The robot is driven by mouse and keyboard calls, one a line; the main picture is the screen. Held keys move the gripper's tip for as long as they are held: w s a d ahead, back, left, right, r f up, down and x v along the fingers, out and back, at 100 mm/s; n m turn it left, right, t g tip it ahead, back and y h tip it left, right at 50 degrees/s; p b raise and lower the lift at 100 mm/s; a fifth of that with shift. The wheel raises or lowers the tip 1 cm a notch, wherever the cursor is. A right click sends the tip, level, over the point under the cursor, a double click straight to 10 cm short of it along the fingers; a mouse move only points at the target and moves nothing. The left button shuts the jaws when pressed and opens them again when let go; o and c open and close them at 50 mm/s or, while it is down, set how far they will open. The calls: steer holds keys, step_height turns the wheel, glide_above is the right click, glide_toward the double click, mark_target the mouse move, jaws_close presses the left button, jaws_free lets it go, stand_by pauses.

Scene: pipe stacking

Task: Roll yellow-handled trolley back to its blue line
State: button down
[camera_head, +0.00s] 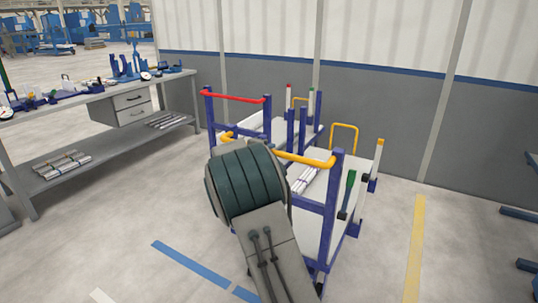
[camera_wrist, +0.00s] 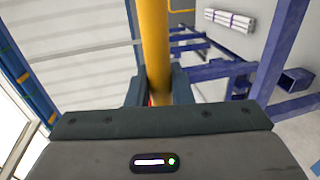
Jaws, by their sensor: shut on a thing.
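The yellow-handled trolley (camera_head: 331,215) stands right of centre in the head view, with a blue frame, a pale deck and a yellow push bar (camera_head: 305,159). In the wrist view the yellow bar (camera_wrist: 154,45) runs between the fingers of my gripper (camera_wrist: 157,90), which is shut on it. My arm hides the gripper and part of the trolley's near left side in the head view. A blue line (camera_head: 190,264) lies on the floor left of my arm, apart from the visible part of the trolley.
A red-handled trolley (camera_head: 235,97) stands close behind, on the left. A grey workbench (camera_head: 92,92) with tools is further left. A grey and white wall (camera_head: 390,115) is behind the trolleys. A yellow floor line (camera_head: 414,240) is at the right. Floor between bench and arm is clear.

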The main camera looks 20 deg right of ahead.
steer(key=c, duration=1.3)
jaws_free()
steer(key=shift+c, duration=0.2)
steer(key=shift+a, duration=0.1)
steer(key=b+v, duration=0.1)
steer(key=v, duration=1.2)
steer(key=shift+s+a, duration=0.25)
steer(key=shift+s, duration=0.05)
steer(key=shift+r, duration=0.2)
